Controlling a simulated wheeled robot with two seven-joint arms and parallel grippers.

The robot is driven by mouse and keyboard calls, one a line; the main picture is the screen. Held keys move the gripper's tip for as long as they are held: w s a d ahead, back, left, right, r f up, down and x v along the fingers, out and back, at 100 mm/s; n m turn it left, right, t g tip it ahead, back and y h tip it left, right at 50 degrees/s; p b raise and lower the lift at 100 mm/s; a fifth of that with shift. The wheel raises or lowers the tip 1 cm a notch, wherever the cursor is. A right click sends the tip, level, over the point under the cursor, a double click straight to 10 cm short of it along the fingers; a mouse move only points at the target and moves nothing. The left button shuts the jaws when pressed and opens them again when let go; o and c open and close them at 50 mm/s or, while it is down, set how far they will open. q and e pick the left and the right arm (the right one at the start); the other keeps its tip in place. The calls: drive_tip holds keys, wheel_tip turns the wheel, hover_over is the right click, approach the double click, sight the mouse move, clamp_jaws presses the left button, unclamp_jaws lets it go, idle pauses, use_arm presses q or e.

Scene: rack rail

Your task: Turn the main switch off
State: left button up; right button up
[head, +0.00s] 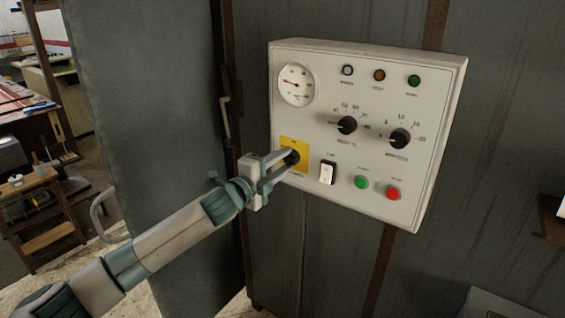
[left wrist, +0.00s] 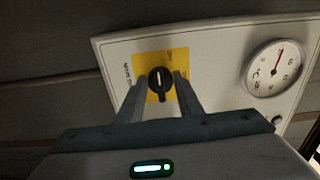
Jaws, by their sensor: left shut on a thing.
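The main switch is a black rotary knob (head: 291,157) on a yellow plate (head: 301,146) at the lower left of a white control panel (head: 330,60). My left gripper (head: 288,160) is shut on the knob, one finger on each side of it. The left wrist view also shows the knob (left wrist: 160,84), with a white mark on it, between the two fingers on the yellow plate (left wrist: 150,62). Small lettering surrounds the knob but is too blurred to read fully. My right gripper is not in view.
The panel also carries a round gauge (head: 296,85), two black dials (head: 347,125), a white rocker switch (head: 327,172), a green button (head: 361,182) and a red button (head: 393,193). A dark metal door (head: 150,110) with a handle stands to the left.

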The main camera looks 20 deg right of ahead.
use_arm(q)
drive_tip(key=o, duration=1)
drive_tip(key=shift+a, duration=0.1)
drive_tip(key=b+v, duration=0.5)
drive_tip(key=v, duration=1.2)
drive_tip(key=shift+s, duration=0.15)
drive_tip(key=shift+a+f, duration=0.1)
drive_tip(key=shift+f, duration=0.05)
